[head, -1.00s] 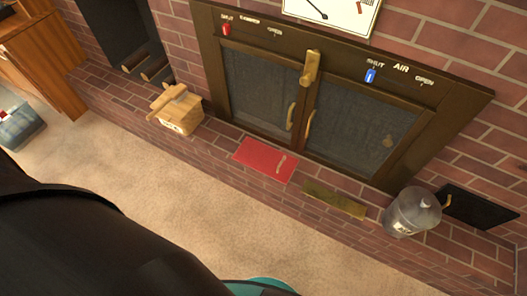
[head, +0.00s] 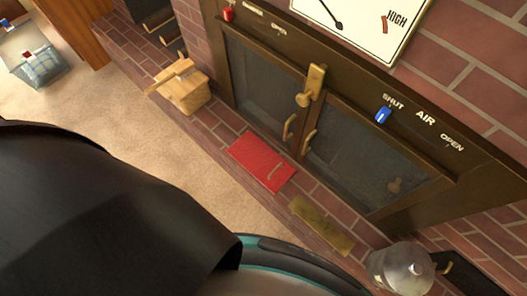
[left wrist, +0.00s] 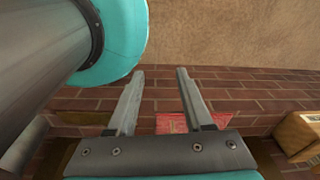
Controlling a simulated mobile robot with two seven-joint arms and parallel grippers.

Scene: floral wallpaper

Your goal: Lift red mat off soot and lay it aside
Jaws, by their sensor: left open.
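The red mat (head: 250,155) lies flat on the brick hearth in front of the fireplace doors, with a pale handle-like strip on its right part. Part of it also shows in the left wrist view (left wrist: 172,124), beyond the gripper's base and between and behind the fingers. My left gripper (left wrist: 160,74) is open and empty, apart from the mat, with its fingers over the bricks. In the head view my dark left arm fills the lower left and its gripper is hidden. No soot can be made out. My right gripper is not in view.
A wooden box (head: 187,97) stands left of the mat on the hearth. A brass plate (head: 321,226) lies to the right, then a grey metal can (head: 400,272). Glass fireplace doors (head: 360,165) are behind.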

